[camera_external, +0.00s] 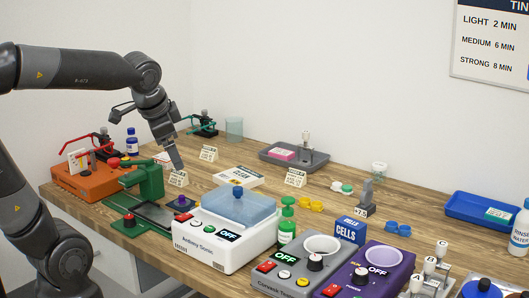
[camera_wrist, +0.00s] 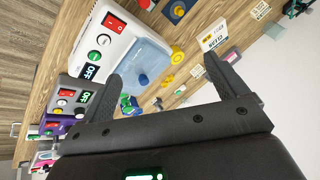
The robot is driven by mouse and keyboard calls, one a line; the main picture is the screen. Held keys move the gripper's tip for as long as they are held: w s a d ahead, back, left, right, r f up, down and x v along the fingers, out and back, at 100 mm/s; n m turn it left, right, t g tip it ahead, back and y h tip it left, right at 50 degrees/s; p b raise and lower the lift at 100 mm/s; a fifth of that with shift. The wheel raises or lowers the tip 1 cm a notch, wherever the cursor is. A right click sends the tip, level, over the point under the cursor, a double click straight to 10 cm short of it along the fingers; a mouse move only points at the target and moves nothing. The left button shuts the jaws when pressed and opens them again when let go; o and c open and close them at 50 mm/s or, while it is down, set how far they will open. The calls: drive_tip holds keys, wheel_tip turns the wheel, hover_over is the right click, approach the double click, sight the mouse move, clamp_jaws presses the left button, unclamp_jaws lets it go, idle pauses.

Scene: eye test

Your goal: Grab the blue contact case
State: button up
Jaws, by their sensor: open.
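The blue contact case (camera_external: 397,229), a small pair of joined round blue cups, lies on the wooden table at the right, behind the purple unit. My gripper (camera_external: 178,162) is at the left in the external view, over the back left of the table beside the green stand, far from the case. In the wrist view its two dark fingers (camera_wrist: 172,68) are spread wide with nothing between them touching. I cannot pick out the blue case for certain in the wrist view.
A yellow contact case (camera_external: 311,204) and a white and green one (camera_external: 342,187) lie nearby. The blue CELLS box (camera_external: 348,230), purple unit (camera_external: 378,268) and grey stamp-like piece (camera_external: 365,194) stand close to the blue case. A blue tray (camera_external: 470,207) is at its right.

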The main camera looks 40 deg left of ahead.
drive_tip(key=w+d+m, duration=0.8)
drive_tip(key=w+m, duration=0.1)
drive_tip(key=w, duration=0.2)
drive_tip(key=m+h, duration=0.3)
drive_tip(key=m, duration=2)
hover_over(398, 229)
drive_tip(key=s, duration=0.5)
drive_tip(key=shift+t, duration=0.3)
wheel_tip(398, 229, down, 18)
drive_tip(key=shift+a+f, duration=0.1)
drive_tip(key=shift+a, duration=0.05)
drive_tip(key=shift+w+a+x, duration=0.1)
drive_tip(key=shift+a+x, duration=0.05)
drive_tip(key=shift+x, duration=0.9)
drive_tip(key=shift+w+a+x, duration=0.1)
drive_tip(key=shift+a+x, duration=0.05)
drive_tip(key=shift+x, duration=0.9)
drive_tip(key=shift+w+a+x, duration=0.1)
drive_tip(key=shift+x, duration=0.9)
drive_tip(key=shift+c, duration=0.3)
drive_tip(key=c, duration=0.9)
